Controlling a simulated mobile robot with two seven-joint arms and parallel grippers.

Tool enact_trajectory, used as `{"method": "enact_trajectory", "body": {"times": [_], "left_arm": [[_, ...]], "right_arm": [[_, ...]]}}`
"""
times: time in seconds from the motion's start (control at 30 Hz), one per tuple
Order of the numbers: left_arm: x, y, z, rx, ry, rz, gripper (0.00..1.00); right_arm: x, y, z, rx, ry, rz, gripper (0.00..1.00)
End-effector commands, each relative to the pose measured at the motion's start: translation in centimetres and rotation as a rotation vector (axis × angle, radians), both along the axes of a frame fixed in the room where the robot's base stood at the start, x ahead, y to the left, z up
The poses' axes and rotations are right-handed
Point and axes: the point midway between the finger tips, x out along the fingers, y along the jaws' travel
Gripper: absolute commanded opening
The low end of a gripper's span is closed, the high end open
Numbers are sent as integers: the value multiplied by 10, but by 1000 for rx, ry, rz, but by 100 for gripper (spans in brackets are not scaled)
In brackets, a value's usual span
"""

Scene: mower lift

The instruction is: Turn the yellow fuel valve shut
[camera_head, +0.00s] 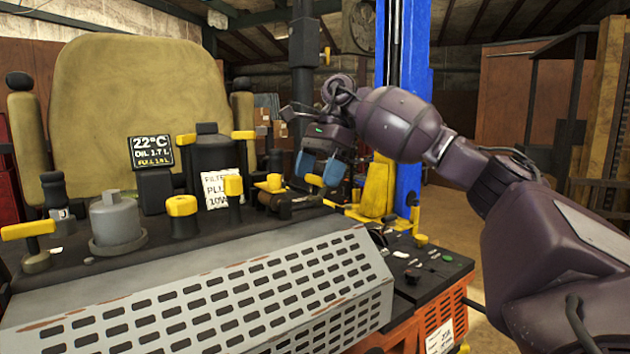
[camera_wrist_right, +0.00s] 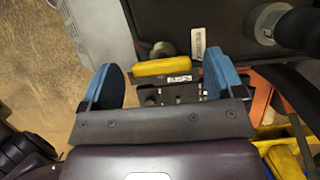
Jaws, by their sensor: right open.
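A yellow bar-shaped handle (camera_wrist_right: 163,67), which looks like the fuel valve, lies crosswise between the blue fingertips of my right gripper (camera_wrist_right: 162,75) in the right wrist view. The fingers stand apart, with a gap between each fingertip and the handle's ends. A small label sits just below the handle. In the head view my right gripper (camera_head: 319,174) points down over the right side of the machine's console. A yellow piece (camera_head: 314,180) shows between its blue fingers, partly hidden by them. My left gripper is not in view.
Other yellow knobs (camera_head: 182,206) and levers stand on the dark console left of my gripper. A grey cylinder (camera_head: 115,222) and a display (camera_head: 151,152) are farther left. A slotted grey panel (camera_head: 215,300) slopes in front. A blue post (camera_head: 408,100) rises behind my right arm.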

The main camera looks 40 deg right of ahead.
Motion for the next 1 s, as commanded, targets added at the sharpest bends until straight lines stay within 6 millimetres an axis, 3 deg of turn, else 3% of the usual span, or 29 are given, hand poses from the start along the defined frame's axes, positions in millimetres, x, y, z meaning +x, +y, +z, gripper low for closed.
{"method": "enact_trajectory", "body": {"times": [0.2, 0.5, 0.83, 1.0], "left_arm": [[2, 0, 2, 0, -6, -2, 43], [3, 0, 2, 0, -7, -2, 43], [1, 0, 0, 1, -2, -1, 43], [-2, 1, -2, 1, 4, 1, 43]], "right_arm": [[0, 5, -13, 1, 0, 0, 87], [1, 6, -14, 1, 0, 0, 87], [1, 6, -14, 1, 0, 0, 38], [0, 6, -14, 1, 0, -10, 38]]}}
